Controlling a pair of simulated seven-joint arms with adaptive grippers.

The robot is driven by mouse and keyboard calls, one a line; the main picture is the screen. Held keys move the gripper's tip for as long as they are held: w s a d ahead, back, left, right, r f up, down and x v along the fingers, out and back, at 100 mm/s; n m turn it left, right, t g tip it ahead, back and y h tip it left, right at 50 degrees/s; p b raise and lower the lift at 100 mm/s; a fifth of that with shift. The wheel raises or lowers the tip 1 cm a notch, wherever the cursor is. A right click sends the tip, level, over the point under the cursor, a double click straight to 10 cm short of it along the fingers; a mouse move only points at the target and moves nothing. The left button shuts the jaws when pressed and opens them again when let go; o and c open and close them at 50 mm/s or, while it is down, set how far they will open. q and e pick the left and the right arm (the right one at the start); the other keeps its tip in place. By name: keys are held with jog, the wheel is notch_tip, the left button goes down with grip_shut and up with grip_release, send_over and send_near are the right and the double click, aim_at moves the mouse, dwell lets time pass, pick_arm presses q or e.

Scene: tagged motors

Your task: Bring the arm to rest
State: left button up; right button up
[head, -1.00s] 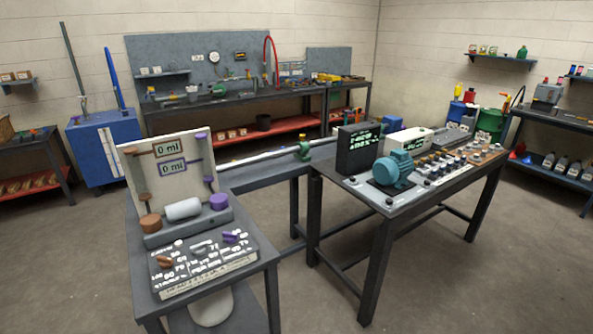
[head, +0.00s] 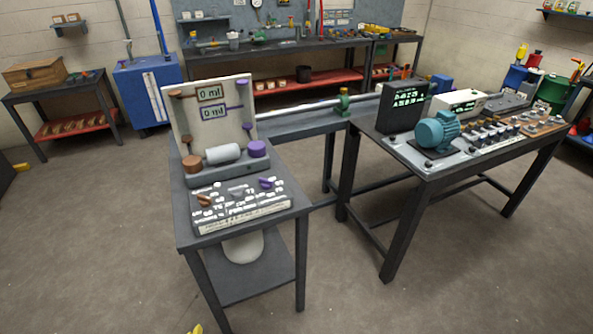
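Neither of my grippers shows in the head view, and no arm is recognisable. A teal motor (head: 437,132) sits on the right-hand table (head: 420,172), beside a black box with a lit display (head: 404,106). On the nearer left table (head: 187,238) stands a panel (head: 228,125) with two "0 ml" readouts. A white cylinder (head: 222,153) lies in front of the panel, between a brown knob and a purple knob. A labelled control board (head: 238,206) lies before it.
A long workbench (head: 290,47) runs along the back wall, with a blue cabinet (head: 143,95) left of it. A wooden box (head: 35,70) sits on a side table. A small yellow thing (head: 197,329) is cut off at the bottom edge. The floor is open at left and front.

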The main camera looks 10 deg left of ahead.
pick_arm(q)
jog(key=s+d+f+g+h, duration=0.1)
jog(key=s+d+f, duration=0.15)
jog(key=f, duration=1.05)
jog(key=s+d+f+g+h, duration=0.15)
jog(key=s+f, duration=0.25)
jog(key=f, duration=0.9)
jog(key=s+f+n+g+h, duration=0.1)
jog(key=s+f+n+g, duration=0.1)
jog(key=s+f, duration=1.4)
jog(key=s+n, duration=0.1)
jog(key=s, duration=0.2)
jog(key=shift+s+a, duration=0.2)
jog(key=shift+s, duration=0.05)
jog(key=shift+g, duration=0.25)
